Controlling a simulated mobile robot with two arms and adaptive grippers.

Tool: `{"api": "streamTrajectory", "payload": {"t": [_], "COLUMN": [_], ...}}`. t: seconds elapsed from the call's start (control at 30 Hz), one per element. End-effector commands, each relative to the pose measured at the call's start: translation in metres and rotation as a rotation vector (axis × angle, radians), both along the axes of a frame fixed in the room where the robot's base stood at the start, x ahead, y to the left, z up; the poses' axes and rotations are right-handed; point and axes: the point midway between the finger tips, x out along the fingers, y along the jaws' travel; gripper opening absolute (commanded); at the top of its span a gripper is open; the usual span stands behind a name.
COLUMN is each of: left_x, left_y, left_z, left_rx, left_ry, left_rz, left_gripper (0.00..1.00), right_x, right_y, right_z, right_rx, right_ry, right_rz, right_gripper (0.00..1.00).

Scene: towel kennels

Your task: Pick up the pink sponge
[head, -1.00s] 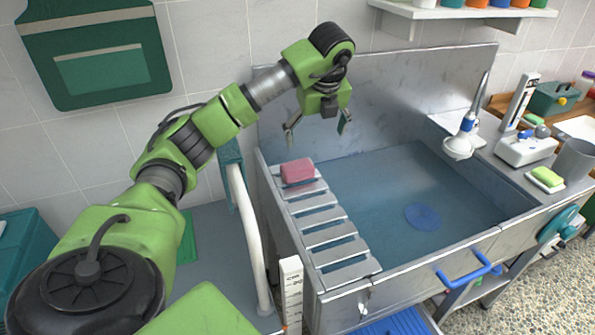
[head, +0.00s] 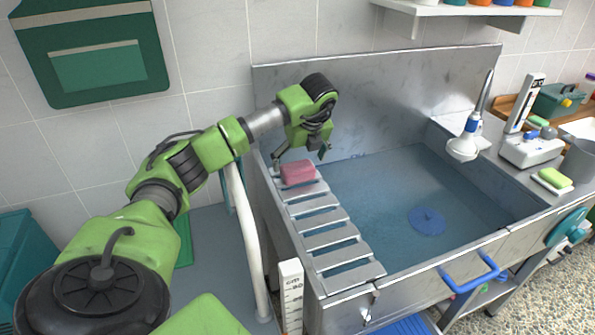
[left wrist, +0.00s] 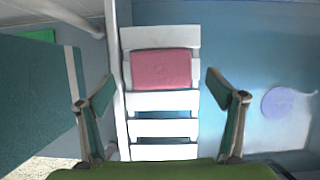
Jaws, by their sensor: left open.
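The pink sponge (head: 298,172) lies flat on the far end of the slatted metal rack (head: 325,237) at the left side of the tub. It also shows in the left wrist view (left wrist: 161,69), ahead of and between the fingers. My left gripper (head: 300,158) is open and empty, with its fingers just above and behind the sponge in the head view. In the left wrist view my left gripper (left wrist: 165,105) has one finger on each side of the rack, apart from the sponge. My right gripper is not in view.
The metal tub (head: 400,190) has a tall back wall and a blue round drain cover (head: 427,221). A white pipe (head: 248,240) stands left of the rack. A green-yellow sponge (head: 553,178) and a shower head (head: 463,146) are at the right.

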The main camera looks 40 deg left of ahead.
Motion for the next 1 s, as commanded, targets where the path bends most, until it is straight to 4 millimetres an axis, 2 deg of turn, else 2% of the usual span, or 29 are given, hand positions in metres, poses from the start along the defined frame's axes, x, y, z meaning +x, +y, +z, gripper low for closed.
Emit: {"api": "streamTrajectory", "payload": {"t": [0.1, 0.23, 0.53, 0.57, 0.6, 0.7, 1.0], "left_x": [0.003, 0.006, 0.008, 0.008, 0.008, 0.008, 0.008], "left_y": [0.007, 0.012, 0.015, 0.015, 0.015, 0.015, 0.015], "left_z": [-0.016, -0.033, -0.041, -0.04, -0.04, -0.04, -0.04], "left_rx": [0.0, 0.0, 0.001, 0.001, 0.001, 0.001, 0.0], "left_ry": [0.006, 0.004, 0.002, 0.002, 0.002, 0.001, 0.002], "left_rz": [0.0, 0.0, -0.001, -0.001, -0.001, -0.001, -0.001], "left_gripper": [0.85, 0.85, 0.85, 0.83, 0.72, 0.51, 0.51], "right_x": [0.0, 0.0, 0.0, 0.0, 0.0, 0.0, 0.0], "right_y": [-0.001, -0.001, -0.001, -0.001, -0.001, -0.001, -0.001], "right_z": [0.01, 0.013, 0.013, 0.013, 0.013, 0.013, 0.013], "right_rx": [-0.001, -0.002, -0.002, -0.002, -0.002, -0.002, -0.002], "right_ry": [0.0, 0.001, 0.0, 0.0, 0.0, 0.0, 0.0], "right_rz": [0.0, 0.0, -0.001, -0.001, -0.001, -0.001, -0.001], "right_gripper": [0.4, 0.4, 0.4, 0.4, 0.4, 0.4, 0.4]}}
